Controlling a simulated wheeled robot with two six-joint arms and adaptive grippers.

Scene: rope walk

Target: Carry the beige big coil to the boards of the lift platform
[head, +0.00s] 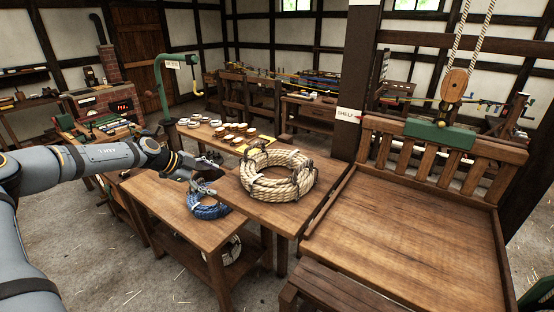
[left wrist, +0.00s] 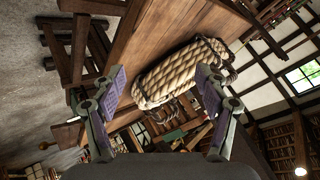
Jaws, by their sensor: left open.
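The beige big coil (head: 277,176) lies flat on the wooden table, close to the lift platform. Dark ties go round it in places. My left gripper (head: 207,185) is at the coil's left, above the blue coil, apart from the beige coil. In the left wrist view the left gripper (left wrist: 160,92) is open, with the beige coil (left wrist: 182,72) ahead of and between its fingers. The lift platform's boards (head: 405,235) are bare, to the right of the table. My right gripper is not in view.
A blue coil (head: 207,208) lies on the table (head: 160,205) at the left. A white coil (head: 232,250) is on the shelf below. A slatted rail (head: 440,155) backs the platform, with a hanging pulley (head: 455,85) above. A dark post (head: 355,90) stands behind.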

